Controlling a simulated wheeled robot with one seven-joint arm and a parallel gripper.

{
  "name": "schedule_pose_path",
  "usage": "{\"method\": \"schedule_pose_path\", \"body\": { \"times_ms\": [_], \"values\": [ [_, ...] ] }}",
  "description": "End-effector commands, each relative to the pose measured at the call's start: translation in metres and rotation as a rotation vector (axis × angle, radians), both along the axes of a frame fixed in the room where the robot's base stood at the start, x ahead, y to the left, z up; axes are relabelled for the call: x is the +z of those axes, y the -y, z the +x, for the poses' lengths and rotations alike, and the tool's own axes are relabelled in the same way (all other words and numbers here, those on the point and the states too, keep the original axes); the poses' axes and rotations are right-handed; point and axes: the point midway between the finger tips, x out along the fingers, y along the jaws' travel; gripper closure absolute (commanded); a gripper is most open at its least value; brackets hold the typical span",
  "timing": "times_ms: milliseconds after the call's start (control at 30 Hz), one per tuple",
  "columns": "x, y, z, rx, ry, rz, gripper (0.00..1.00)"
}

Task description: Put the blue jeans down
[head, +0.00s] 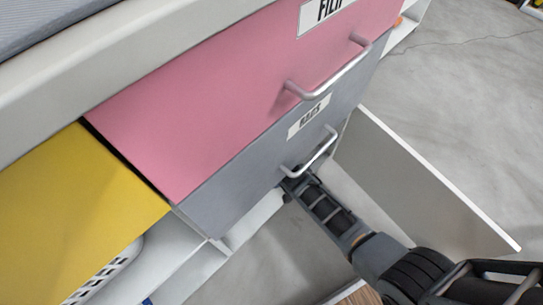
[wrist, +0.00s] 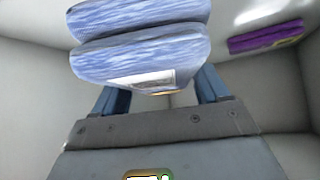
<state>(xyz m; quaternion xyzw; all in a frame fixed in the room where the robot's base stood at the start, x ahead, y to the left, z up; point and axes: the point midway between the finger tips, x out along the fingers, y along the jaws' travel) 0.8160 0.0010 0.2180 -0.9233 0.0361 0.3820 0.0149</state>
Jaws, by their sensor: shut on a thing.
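The blue jeans (wrist: 140,52) show in the wrist view as a folded, light-blue streaked bundle with a pale label on the near face. My gripper (wrist: 163,88) is shut on the near part of the bundle, with one dark blue finger at each side. The jeans are inside a white-walled compartment; whether they touch its floor I cannot tell. In the head view my arm reaches in below the grey drawer, and the jeans and fingertips are hidden there.
A purple item (wrist: 265,37) lies to the right in the compartment. In the head view are a pink drawer (head: 215,95), a grey drawer (head: 250,165) with metal handles, a yellow front (head: 75,205), a white basket (head: 105,272) and an upright white-edged panel (head: 420,180) right of my arm.

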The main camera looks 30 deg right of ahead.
Motion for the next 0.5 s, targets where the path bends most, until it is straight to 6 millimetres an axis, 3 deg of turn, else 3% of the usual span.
{"method": "schedule_pose_path", "body": {
  "times_ms": [500],
  "values": [
    [-0.05, 0.0, 0.001, -0.001, 0.003, 0.0, 0.78]
  ]
}}
